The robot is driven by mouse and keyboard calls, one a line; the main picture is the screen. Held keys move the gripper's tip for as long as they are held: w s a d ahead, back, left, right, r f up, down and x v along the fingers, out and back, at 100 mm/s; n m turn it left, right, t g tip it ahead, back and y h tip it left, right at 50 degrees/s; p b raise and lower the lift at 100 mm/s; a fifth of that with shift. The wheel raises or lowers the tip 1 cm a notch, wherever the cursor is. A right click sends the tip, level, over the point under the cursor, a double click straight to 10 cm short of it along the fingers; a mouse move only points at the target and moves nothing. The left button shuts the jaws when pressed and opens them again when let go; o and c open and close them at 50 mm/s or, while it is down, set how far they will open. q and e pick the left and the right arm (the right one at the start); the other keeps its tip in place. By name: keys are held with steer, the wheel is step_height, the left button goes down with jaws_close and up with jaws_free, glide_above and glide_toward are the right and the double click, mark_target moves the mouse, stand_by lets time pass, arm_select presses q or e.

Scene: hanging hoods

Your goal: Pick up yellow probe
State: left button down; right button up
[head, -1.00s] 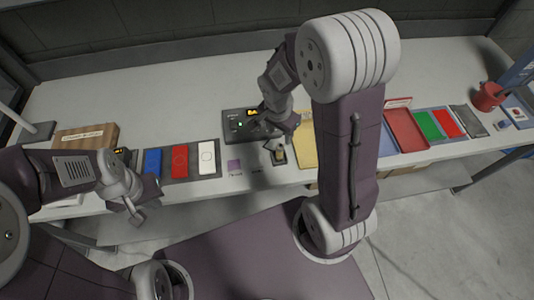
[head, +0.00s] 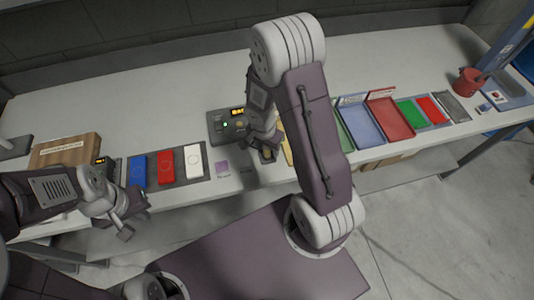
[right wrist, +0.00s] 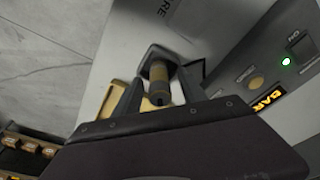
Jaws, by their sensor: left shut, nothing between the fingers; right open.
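The yellow probe (right wrist: 159,88) has a yellow body with dark bands and sits in a dark holder at the front edge of the table. In the right wrist view it lies between the fingers of my right gripper (right wrist: 165,92), which is open around it. In the head view my right gripper (head: 266,150) is low over the holder and mostly hides the probe. I cannot tell whether the fingers touch it. My left gripper (head: 124,224) is shut and empty, in front of the table edge at the left.
A grey meter (head: 226,124) with a lit display stands just behind the right gripper. Blue, red and white devices lie on a dark mat (head: 207,167) to the left. Trays, including a red tray (head: 392,122), stand at the right. The table's back strip is clear.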

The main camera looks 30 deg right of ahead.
steer(key=shift+f, duration=0.15)
jaws_close()
